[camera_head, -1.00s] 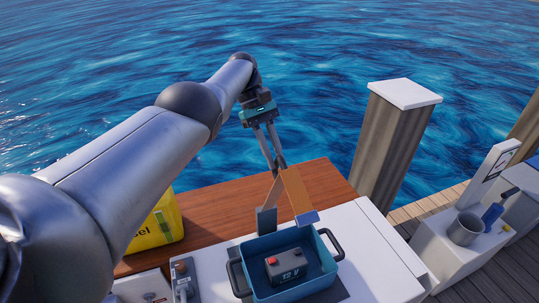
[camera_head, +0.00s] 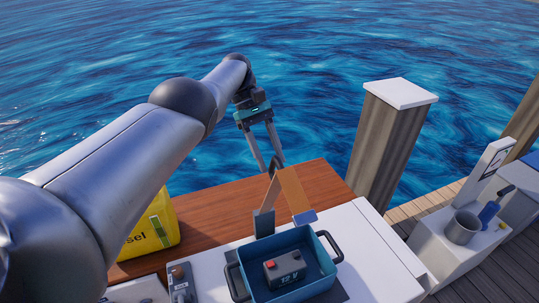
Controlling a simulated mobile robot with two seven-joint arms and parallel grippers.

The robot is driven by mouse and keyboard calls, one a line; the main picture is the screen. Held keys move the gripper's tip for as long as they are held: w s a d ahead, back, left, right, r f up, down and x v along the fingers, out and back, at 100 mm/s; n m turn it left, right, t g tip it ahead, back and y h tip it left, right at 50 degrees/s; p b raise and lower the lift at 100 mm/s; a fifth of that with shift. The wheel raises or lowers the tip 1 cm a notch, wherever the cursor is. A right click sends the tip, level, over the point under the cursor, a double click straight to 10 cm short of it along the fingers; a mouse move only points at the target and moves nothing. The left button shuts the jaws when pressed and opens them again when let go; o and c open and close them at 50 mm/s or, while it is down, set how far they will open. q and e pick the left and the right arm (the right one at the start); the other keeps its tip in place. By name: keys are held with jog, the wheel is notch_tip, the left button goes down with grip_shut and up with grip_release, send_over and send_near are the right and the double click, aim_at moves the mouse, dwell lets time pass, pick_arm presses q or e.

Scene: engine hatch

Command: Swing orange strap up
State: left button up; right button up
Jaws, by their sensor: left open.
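The orange strap (camera_head: 291,188) stands up on the far side of the blue battery box (camera_head: 314,257), with a blue-grey piece at its lower end. A dark battery (camera_head: 284,268) marked 12 V, with a red terminal, sits inside the box. My left gripper (camera_head: 272,167) is open, its fingers pointing down near the top ends of the two pieces. I cannot tell whether a finger touches the orange strap. My right gripper is not in view.
A yellow container (camera_head: 155,225) stands left on the brown wooden top (camera_head: 208,221). A post with a white cap (camera_head: 400,90) rises at right. A metal cup (camera_head: 464,227) and a blue bottle (camera_head: 489,214) stand on a white unit further right. Water lies behind.

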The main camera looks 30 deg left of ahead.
pick_arm(q)
notch_tip(320, 180, up, 20)
jog(key=p, duration=0.8)
dwell(1.1)
dwell(0.5)
